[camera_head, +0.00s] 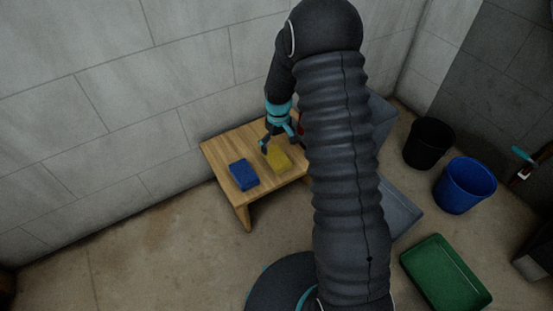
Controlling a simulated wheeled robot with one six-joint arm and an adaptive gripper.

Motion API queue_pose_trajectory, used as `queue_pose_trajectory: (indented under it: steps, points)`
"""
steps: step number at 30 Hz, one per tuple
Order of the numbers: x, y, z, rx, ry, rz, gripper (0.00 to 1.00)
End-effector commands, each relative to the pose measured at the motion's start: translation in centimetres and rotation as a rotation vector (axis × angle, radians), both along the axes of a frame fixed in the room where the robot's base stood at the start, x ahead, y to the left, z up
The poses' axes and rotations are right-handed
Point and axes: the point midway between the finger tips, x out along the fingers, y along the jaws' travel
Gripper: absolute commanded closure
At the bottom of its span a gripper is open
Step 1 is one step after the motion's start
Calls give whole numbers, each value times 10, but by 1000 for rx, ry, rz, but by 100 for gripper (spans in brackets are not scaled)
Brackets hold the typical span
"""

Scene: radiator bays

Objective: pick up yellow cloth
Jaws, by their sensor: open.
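The yellow cloth (279,159) lies on a small wooden table (219,158) against the wall. My gripper (269,147) is open above the table, close to the upper left edge of the yellow cloth. From this view I cannot tell whether the fingers touch the cloth. My arm hides the right part of the table.
A blue cloth or sponge (243,175) lies on the table left of the yellow cloth. At right stand a black bucket (428,143), a blue bucket (465,186) and a green tray (445,275). A grey container (400,207) is partly behind my arm. The floor at left is clear.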

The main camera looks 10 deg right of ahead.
Motion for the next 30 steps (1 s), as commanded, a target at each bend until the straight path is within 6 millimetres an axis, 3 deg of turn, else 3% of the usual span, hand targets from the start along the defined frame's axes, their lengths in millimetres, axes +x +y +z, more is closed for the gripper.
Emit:
queue_pose_trajectory:
  steps: [8, 18, 24, 26, 30]
  points:
    - [-1, 2, -15, 0, 1, 0, 0]
    - [-3, 7, -56, 0, 0, -1, 0]
    - [-3, 7, -57, 0, -1, 0, 0]
    - [-3, 7, -57, 0, -1, 0, 10]
    - [-3, 7, -57, 0, -1, 0, 45]
